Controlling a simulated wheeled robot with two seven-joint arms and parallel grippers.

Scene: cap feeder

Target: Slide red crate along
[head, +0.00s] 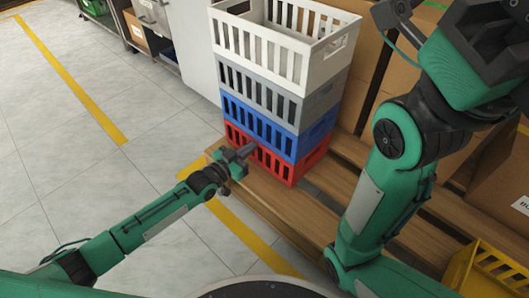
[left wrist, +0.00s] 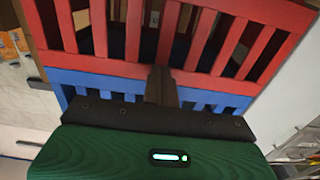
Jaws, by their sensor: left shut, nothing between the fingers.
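The red crate (head: 265,157) is the lowest of a stack on the wooden pallet, under a blue crate (head: 258,121), a grey crate (head: 262,87) and a white crate (head: 262,46). My left gripper (head: 246,150) is shut and empty, with its fingertips at the slatted side of the red crate. In the left wrist view the closed fingers (left wrist: 161,84) overlap the lower rim of the red crate (left wrist: 118,66), with the blue crate (left wrist: 100,84) below it in that picture. I cannot tell whether the fingertips touch. My right gripper is out of view.
The wooden pallet (head: 262,203) extends right and toward me under the stack. Cardboard boxes (head: 408,70) stand behind, and a yellow crate (head: 487,268) is at the lower right. The tiled floor (head: 60,130) on the left is clear, with yellow lines.

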